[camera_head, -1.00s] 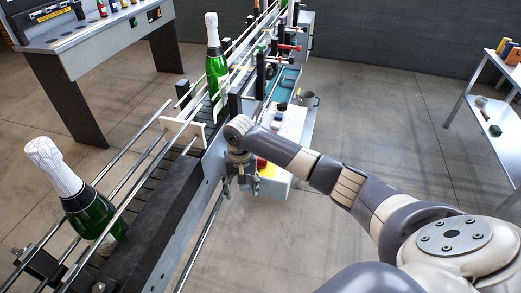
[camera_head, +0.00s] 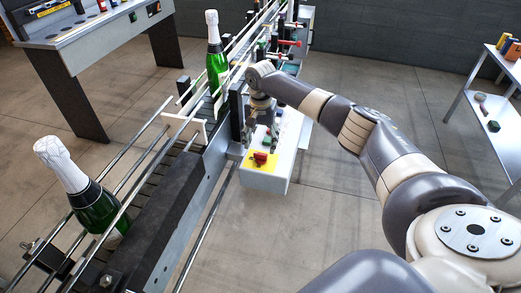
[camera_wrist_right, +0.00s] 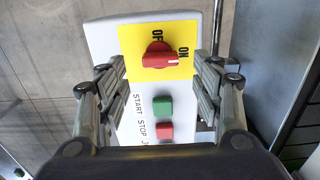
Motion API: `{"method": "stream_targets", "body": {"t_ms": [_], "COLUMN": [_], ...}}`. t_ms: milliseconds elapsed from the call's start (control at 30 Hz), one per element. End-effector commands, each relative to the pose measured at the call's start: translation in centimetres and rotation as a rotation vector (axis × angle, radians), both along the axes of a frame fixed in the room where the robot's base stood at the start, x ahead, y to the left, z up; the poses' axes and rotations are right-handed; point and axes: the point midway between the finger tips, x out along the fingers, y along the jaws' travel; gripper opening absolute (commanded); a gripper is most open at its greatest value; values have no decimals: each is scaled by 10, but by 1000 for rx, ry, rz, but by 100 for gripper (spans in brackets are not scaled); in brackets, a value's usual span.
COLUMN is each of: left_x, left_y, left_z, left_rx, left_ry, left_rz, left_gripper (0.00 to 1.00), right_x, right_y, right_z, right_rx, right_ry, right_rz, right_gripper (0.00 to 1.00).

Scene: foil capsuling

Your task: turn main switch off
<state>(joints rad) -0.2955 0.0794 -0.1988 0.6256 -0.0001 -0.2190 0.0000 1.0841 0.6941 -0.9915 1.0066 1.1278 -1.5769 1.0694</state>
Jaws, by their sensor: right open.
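The main switch is a red rotary knob (camera_wrist_right: 160,56) on a yellow plate (camera_wrist_right: 128,50) marked OFF and ON. Its handle lies crosswise in the right wrist view, with the white mark toward ON. In the head view the red knob (camera_head: 261,158) shows at the near end of the white control box (camera_head: 266,181). My right gripper (camera_head: 259,138) is over the box, just beyond the knob. In the right wrist view my right gripper (camera_wrist_right: 160,78) is open, its fingers on either side of the panel and holding nothing. My left gripper is not in view.
Green (camera_wrist_right: 163,106) and red (camera_wrist_right: 164,131) push buttons sit beside the switch, near START and STOP labels. The conveyor (camera_head: 175,190) with green bottles (camera_head: 96,205) runs left of the box. A shelf table (camera_head: 488,80) stands far right. Open floor lies between.

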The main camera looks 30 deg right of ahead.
Motion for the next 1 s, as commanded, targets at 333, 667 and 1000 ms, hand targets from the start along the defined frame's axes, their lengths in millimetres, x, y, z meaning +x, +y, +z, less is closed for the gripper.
{"method": "stream_targets", "body": {"t_ms": [333, 667, 1000], "left_x": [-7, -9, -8], "left_y": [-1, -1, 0], "left_z": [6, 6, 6], "left_rx": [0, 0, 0], "left_ry": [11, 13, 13], "left_rz": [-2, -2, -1], "left_gripper": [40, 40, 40], "right_x": [0, 0, 0], "right_y": [0, 1, 0], "right_z": [-45, -49, -49], "right_rx": [0, 1, 0], "right_ry": [1, -1, 0], "right_rz": [1, 3, 3], "right_gripper": [60, 60, 16]}}
